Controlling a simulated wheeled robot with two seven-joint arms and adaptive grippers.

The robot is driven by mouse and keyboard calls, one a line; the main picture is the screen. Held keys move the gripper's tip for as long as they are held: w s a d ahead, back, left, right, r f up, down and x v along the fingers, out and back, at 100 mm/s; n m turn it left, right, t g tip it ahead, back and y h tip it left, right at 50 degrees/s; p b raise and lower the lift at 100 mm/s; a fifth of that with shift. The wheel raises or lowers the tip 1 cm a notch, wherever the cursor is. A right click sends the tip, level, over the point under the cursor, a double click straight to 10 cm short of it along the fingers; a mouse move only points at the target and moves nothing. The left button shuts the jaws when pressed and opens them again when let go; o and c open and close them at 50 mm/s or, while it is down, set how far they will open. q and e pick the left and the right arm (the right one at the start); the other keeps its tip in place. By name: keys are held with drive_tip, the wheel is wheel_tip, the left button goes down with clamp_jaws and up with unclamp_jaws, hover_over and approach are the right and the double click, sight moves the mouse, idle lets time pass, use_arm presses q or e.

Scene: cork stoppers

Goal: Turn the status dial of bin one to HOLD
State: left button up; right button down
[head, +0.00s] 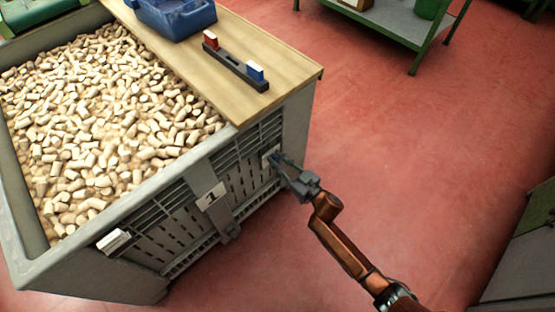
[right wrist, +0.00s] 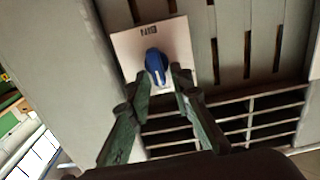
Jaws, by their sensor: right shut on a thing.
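Bin one is the big grey slatted crate (head: 60,272) full of cork stoppers, with a white plate marked "1" (head: 211,196) on its front. The status dial is a blue knob with a pale pointer line (right wrist: 156,66) on a white plate (right wrist: 184,49); the letters "BIN" show on that plate, upside down in the right wrist view. My right gripper (right wrist: 166,75) is shut on the blue dial, one finger on each side. In the head view the right gripper (head: 276,160) reaches the dial plate near the crate's right corner and hides the knob. My left gripper is not in view.
A wooden board (head: 275,50) lies across the crate's back part. It bears a blue case (head: 175,17) and a dark holder (head: 236,68) with a red and a blue block. A green-framed bench (head: 400,22) stands behind.

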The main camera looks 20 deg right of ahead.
drive_tip(key=shift+s+a+n+p, duration=0.15)
drive_tip(key=shift+n+p, duration=0.3)
drive_tip(key=shift+n, duration=0.75)
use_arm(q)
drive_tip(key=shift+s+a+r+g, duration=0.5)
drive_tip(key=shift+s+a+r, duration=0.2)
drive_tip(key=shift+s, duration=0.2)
use_arm(e)
drive_tip(key=n, duration=0.6)
drive_tip(key=a+f+n, duration=0.1)
drive_tip(key=n, duration=0.2)
drive_tip(key=shift+s, duration=0.15)
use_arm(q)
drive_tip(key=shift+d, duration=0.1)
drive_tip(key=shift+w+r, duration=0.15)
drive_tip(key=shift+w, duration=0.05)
use_arm(e)
drive_tip(key=c, duration=2)
unclamp_jaws()
